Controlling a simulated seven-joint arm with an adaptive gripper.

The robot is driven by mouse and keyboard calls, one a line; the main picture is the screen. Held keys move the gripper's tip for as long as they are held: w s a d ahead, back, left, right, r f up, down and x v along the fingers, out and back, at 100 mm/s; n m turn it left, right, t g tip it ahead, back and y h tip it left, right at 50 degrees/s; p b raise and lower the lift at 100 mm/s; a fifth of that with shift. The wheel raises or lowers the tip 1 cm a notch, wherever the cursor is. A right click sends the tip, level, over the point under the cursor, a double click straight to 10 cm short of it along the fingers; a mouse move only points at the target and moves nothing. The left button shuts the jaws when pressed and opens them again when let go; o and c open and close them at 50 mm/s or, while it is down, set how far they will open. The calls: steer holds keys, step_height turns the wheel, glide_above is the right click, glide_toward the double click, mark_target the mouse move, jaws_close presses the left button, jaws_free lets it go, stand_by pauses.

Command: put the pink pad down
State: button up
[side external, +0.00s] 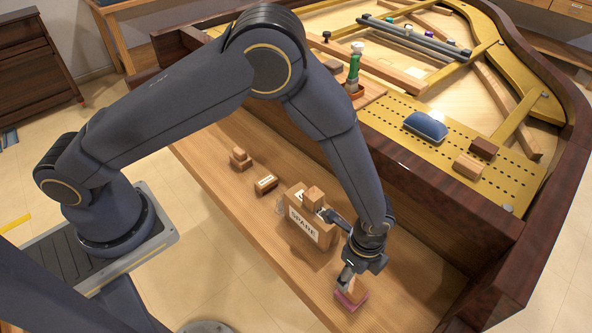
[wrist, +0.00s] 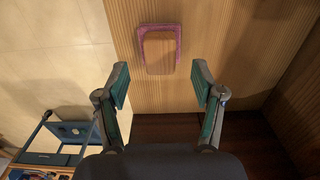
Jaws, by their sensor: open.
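The pink pad (wrist: 178,31) lies flat on the wooden key bed in the wrist view, with a small brown wooden block (wrist: 159,53) on top of it. The pad's pink edge also shows in the side view (side external: 351,301), under the block. My gripper (wrist: 160,84) is open, its two teal-lined fingers apart with nothing between the tips. In the wrist view the pad and block sit just beyond the fingertips, centred between them. In the side view my gripper (side external: 347,278) is close above and beside the block, which it partly hides.
A wooden box labelled SPARE (side external: 303,226) stands left of my gripper, with a block (side external: 313,196) on it. Smaller blocks (side external: 240,158) lie farther left. The piano's dark inner wall runs behind, and the bed's front edge drops to the floor. Bare wood (side external: 405,292) lies right of the pad.

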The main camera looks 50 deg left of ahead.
steer(key=w+a+r+n+t+h, duration=0.1)
steer(key=a+r+n, duration=0.45)
steer(key=r, duration=0.75)
steer(key=w+a+r+n+t, duration=0.1)
steer(key=a+r+n, duration=0.1)
steer(key=a+r, duration=0.9)
steer(key=s+a+r+n+t+y, duration=0.1)
steer(key=s+a+r+n+t, duration=0.2)
steer(key=s+a+r+n, duration=0.7)
steer(key=s+a+r, duration=0.1)
steer(key=s+a, duration=0.1)
steer(key=s, duration=0.2)
steer(key=shift+a+t, duration=0.3)
